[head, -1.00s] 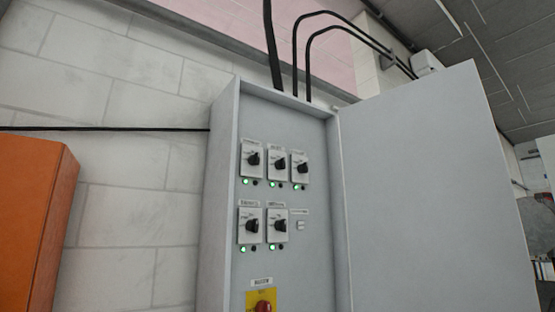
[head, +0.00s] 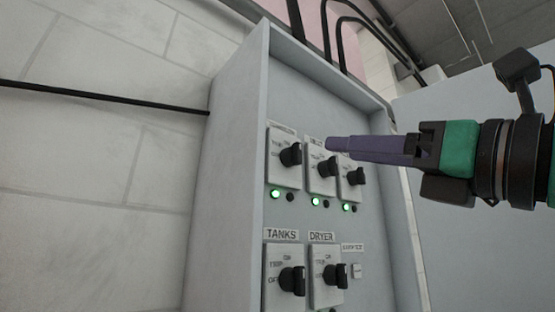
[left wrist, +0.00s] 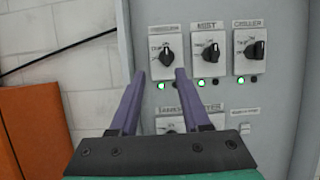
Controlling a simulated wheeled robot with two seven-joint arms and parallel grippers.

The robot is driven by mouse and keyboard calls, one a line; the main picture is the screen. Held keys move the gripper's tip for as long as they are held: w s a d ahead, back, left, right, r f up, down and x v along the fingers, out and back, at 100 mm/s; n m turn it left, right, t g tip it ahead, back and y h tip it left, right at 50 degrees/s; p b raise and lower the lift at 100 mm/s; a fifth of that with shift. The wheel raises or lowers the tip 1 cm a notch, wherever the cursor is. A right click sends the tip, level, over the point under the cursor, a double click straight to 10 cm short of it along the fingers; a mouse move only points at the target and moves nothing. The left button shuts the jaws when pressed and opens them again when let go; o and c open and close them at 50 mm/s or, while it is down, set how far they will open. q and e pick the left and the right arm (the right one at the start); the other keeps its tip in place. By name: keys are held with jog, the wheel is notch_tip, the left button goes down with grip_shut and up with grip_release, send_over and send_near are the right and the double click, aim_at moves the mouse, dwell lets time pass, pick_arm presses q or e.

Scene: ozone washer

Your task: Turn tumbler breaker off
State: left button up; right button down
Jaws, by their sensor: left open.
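The tumbler breaker (head: 283,157) is the upper-left white switch plate with a black rotary knob; its label is blurred but seems to read TUMBLER. The left wrist view shows its knob (left wrist: 166,56) turned diagonally and a lit green lamp (left wrist: 161,85) below it, beside a dark one. My left gripper (head: 328,143) reaches in from the right in the head view, its purple fingers in front of the upper row. In the left wrist view the gripper (left wrist: 159,74) is open and empty, fingertips spread just below the knob, apparently apart from it. My right gripper is out of view.
Two more upper switches, a middle one (head: 320,165) and a right one (head: 352,177), sit close beside it, also with green lamps. TANKS (head: 285,283) and DRYER (head: 328,279) switches are below. The open cabinet door (head: 455,235) stands right. An orange object (left wrist: 35,130) is left.

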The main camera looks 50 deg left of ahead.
pick_arm(q)
jog(key=p, duration=0.3)
send_near(300, 146)
notch_tip(300, 146, up, 2)
jog(key=w+a, duration=0.1)
jog(key=a, duration=0.2)
jog(key=x, duration=0.2)
jog(key=p+x, duration=0.1)
jog(key=x, duration=0.2)
jog(key=s+p+x, duration=0.1)
jog(key=x, duration=0.1)
jog(key=shift+a+f, duration=0.3)
jog(key=shift+a, duration=0.15)
jog(key=shift+w+d, duration=0.2)
jog(key=shift+d, duration=0.05)
jog(key=shift+s, duration=0.1)
grip_shut()
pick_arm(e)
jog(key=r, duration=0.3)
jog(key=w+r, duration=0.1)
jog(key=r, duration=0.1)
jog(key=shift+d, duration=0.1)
